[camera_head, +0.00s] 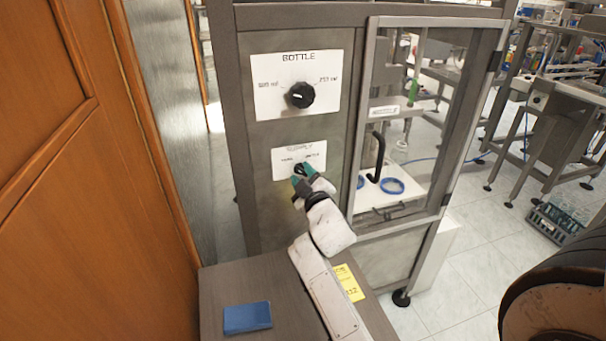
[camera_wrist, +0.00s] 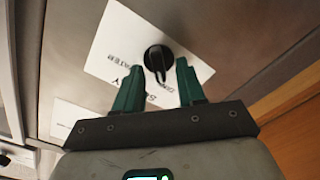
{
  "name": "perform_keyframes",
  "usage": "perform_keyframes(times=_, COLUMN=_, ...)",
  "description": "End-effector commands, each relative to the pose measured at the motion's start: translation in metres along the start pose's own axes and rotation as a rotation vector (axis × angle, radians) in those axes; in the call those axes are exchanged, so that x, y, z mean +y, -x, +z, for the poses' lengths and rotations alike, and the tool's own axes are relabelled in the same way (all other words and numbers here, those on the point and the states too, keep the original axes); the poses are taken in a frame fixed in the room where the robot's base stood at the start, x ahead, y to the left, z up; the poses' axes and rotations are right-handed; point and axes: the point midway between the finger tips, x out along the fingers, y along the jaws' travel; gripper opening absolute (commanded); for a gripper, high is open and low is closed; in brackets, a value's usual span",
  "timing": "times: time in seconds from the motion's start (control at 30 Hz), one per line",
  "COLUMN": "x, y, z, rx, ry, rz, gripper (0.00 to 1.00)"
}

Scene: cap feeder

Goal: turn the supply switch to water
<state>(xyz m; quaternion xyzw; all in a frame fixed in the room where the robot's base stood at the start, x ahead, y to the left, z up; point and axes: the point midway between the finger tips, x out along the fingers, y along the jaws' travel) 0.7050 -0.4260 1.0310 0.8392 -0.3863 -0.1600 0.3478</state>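The supply switch (camera_head: 300,169) is a round black knob with a raised bar, on a white SUPPLY plate (camera_head: 286,157) on the machine's grey front. In the wrist view, the switch (camera_wrist: 157,57) shows its bar pointing down, appearing to lean away from the word WATER, toward the other word. That other word is too blurred to read. My gripper (camera_head: 303,180) is at the plate, covering part of the switch in the head view. In the wrist view, the gripper's green fingers (camera_wrist: 160,72) are apart on either side of the switch, with gaps visible.
A BOTTLE plate with a larger black knob (camera_head: 300,95) is above. To the right, a framed window (camera_head: 440,120) shows blue rings and a black bent handle. A blue block (camera_head: 247,317) lies on the grey surface below. A wooden door (camera_head: 90,170) stands close on the left.

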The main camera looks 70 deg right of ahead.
Motion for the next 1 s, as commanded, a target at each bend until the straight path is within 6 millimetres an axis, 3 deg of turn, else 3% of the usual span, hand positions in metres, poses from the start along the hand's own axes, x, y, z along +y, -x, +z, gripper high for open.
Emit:
perform_keyframes(times=0.33, x=-0.0001, y=-0.0039, z=0.0005, rx=-0.001, ry=0.000, rz=0.000, gripper=0.39)
perform_keyframes(times=0.73, x=-0.0001, y=-0.0037, z=0.0005, rx=-0.001, ry=0.000, rz=0.000, gripper=0.01)
perform_keyframes(times=1.0, x=-0.0005, y=-0.0036, z=0.0005, rx=-0.001, ry=-0.001, rz=-0.001, gripper=0.00)
